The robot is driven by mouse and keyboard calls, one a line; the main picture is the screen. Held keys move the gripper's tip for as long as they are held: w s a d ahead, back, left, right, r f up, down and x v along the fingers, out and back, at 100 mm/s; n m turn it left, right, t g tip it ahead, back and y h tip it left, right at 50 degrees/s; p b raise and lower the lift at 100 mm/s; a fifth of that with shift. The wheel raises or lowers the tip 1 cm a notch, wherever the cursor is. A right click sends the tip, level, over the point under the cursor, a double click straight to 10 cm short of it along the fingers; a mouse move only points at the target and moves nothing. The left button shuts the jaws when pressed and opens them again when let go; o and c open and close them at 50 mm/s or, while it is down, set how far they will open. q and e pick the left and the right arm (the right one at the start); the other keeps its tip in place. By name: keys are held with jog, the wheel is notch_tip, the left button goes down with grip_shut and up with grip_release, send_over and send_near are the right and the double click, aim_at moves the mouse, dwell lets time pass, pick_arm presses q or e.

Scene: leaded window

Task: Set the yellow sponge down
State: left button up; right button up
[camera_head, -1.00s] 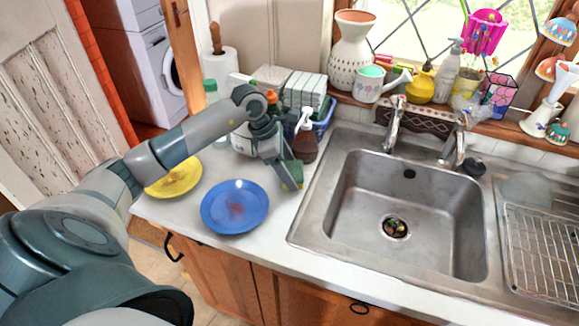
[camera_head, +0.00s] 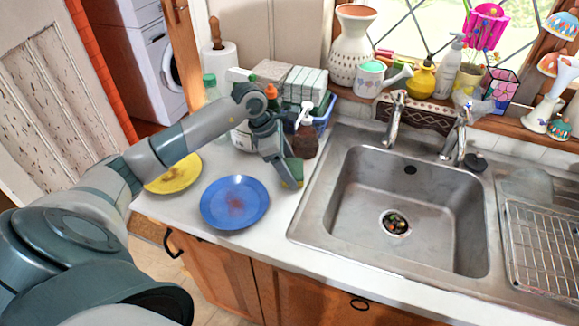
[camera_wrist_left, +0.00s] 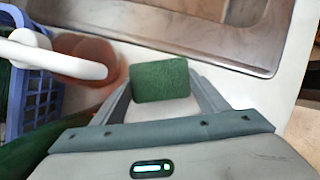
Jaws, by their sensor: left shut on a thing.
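The yellow sponge (camera_head: 293,172) has a green scouring side. It is in my left gripper (camera_head: 287,180), above or on the white counter (camera_head: 280,212) between the blue plate and the sink; I cannot tell whether it touches the counter. In the left wrist view the sponge's green face (camera_wrist_left: 160,80) shows between the two fingers of my left gripper (camera_wrist_left: 163,98), which is shut on it. The yellow side is hidden in that view. My right gripper is not in view.
A blue plate (camera_head: 234,203) and a yellow plate (camera_head: 174,176) lie left of the sponge. A brown soap bottle (camera_head: 306,142) and a blue basket (camera_head: 325,119) stand behind it. The steel sink (camera_head: 310,222) is to the right. The counter's front strip is clear.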

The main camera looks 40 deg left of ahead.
pick_arm(q)
jog(key=shift+f, duration=0.2)
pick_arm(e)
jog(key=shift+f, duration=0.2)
pick_arm(q)
jog(key=o, duration=1.1)
jog(key=shift+r, duration=0.1)
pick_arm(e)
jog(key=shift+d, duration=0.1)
pick_arm(q)
jog(key=b+v, duration=0.5)
jog(key=v, duration=1.2)
jog(key=shift+r, duration=0.2)
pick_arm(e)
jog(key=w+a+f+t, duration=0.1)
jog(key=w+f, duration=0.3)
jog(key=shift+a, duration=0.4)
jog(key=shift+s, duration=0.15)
